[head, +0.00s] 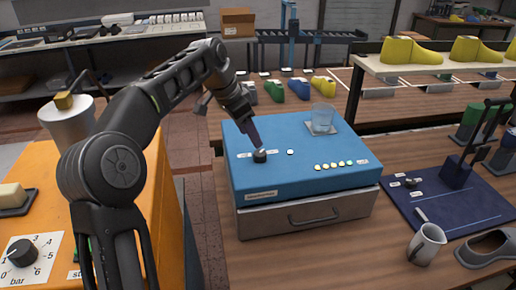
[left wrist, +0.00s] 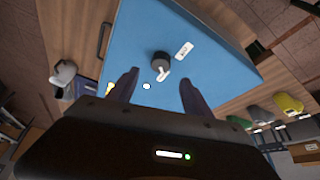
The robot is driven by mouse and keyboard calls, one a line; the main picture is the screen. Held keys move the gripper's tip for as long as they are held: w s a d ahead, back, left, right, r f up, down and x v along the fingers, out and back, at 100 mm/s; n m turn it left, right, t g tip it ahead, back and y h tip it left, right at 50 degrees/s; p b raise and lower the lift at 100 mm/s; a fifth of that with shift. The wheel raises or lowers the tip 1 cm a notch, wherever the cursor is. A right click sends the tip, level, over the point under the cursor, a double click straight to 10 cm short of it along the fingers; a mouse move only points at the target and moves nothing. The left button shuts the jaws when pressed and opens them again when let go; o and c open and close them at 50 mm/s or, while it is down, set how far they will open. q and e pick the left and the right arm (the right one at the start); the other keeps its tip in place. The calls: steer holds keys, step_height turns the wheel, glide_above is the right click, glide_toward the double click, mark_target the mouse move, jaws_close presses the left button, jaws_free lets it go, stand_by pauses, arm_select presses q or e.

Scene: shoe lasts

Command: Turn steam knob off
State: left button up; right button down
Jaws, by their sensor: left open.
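A small black knob (head: 260,156) stands on top of a blue box (head: 310,145), between small white labels too small to read. It also shows in the left wrist view (left wrist: 160,61), with a white pointer mark on it. My left gripper (head: 254,138) points down just above this knob. In the left wrist view its two fingers (left wrist: 158,82) are apart, with the knob beyond their tips and nothing between them. Another black knob (head: 22,252) sits on a numbered "bar" dial on the orange surface; a partly hidden label starting with "st" is beside it. My right gripper is not in view.
A clear glass (head: 322,117) stands at the back of the blue box, with a row of small lights near its front right. A metal jug (head: 426,244) and a dark blue mat (head: 470,208) lie to the right. Coloured shoe lasts stand behind.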

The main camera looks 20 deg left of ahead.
mark_target(260, 153)
arm_select(q)
steer(key=shift+w+f, duration=0.25)
steer(key=shift+f, duration=0.25)
steer(key=p+x, duration=0.1)
steer(key=x, duration=0.5)
steer(key=shift+w+d+f, duration=0.1)
steer(key=shift+d+f, duration=0.05)
steer(key=shift+f, duration=0.25)
jaws_close()
